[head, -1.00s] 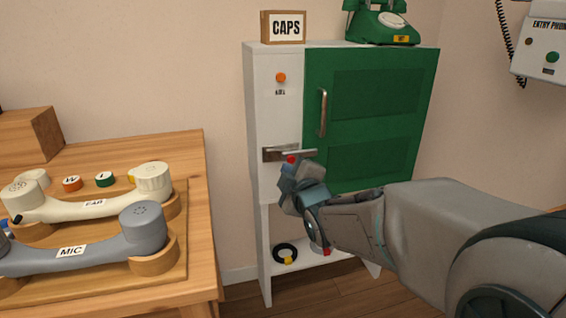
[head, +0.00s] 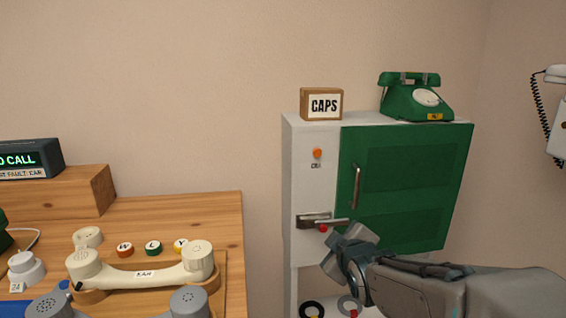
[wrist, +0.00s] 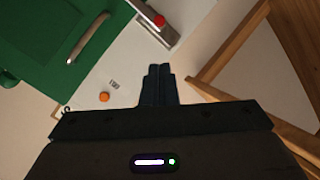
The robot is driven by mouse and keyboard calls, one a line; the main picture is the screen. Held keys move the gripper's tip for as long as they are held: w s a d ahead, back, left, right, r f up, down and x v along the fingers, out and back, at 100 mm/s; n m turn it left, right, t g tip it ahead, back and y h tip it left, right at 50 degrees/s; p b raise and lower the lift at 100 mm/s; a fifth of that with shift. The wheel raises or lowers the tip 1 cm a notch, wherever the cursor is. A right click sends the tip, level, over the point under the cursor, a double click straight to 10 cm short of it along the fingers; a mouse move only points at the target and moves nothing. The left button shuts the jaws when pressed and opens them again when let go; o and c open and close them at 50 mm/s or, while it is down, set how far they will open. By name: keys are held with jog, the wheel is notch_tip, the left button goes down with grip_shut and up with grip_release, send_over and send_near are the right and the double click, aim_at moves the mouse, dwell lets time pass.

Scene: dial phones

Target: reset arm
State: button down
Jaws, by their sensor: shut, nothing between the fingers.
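My gripper (head: 345,246) is in front of the white cabinet (head: 308,188), just below its silver lever latch (head: 314,220) in the head view. In the wrist view my gripper (wrist: 159,72) has its fingers together and empty, over the white cabinet front. The latch with its red tip (wrist: 160,21) is beyond the fingertips there. The green cabinet door (head: 410,170) with its upright handle (head: 356,186) looks closed. An orange button (head: 317,153) is above the latch.
A CAPS box (head: 322,104) and a green dial phone (head: 416,97) stand on the cabinet. A wooden desk (head: 225,215) at left holds a cream EAR handset (head: 145,275) and colored caps. A wall phone (head: 560,115) hangs at right. Bare wall lies between desk and cabinet.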

jog(key=s+d+r+m+g+p, duration=0.1)
jog(key=s+r+m+g+p, duration=0.4)
jog(key=s+r+p, duration=0.4)
jog(key=s+d+r+m+g+h+p, duration=0.1)
jog(key=s+r+m+g+p, duration=0.4)
jog(key=s+r+p, duration=0.5)
jog(key=shift+s+d+m+g+p, duration=0.4)
jog(key=shift+s+p, duration=0.5)
jog(key=shift+p, duration=2.4)
